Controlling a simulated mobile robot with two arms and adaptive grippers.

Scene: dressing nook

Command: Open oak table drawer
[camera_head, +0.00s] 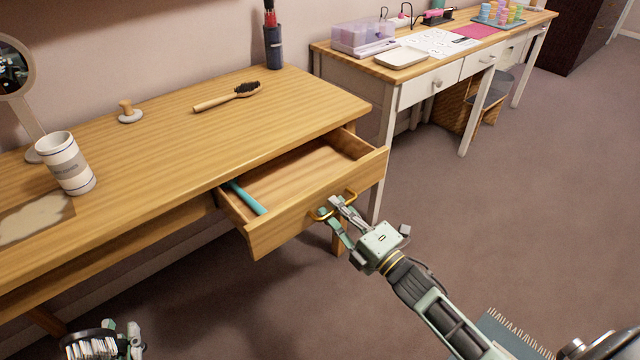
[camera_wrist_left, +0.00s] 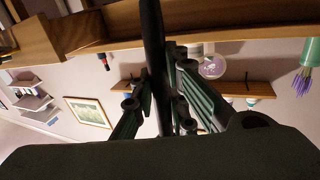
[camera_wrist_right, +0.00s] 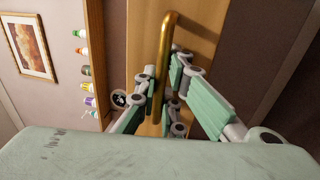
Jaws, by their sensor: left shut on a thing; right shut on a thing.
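The oak table (camera_head: 200,140) has its drawer (camera_head: 285,228) pulled out at the right end. The drawer's inside is pale wood, with a teal stick-like item (camera_head: 247,198) at its left side. My right gripper (camera_head: 336,208) is shut on the brass handle (camera_head: 351,194) of the drawer front. In the right wrist view the handle (camera_wrist_right: 164,60) passes between the fingers (camera_wrist_right: 164,97). My left gripper (camera_head: 133,343) is low at the bottom left, shut on a black brush with pale bristles (camera_head: 92,347). Its dark handle (camera_wrist_left: 155,60) runs between the fingers in the left wrist view.
On the tabletop are a striped cup (camera_head: 66,165), a wooden hairbrush (camera_head: 228,97), a small knobbed item (camera_head: 129,113) and a round mirror (camera_head: 14,65). A white-legged table (camera_head: 400,70) stands at right. The floor (camera_head: 540,170) is open at right.

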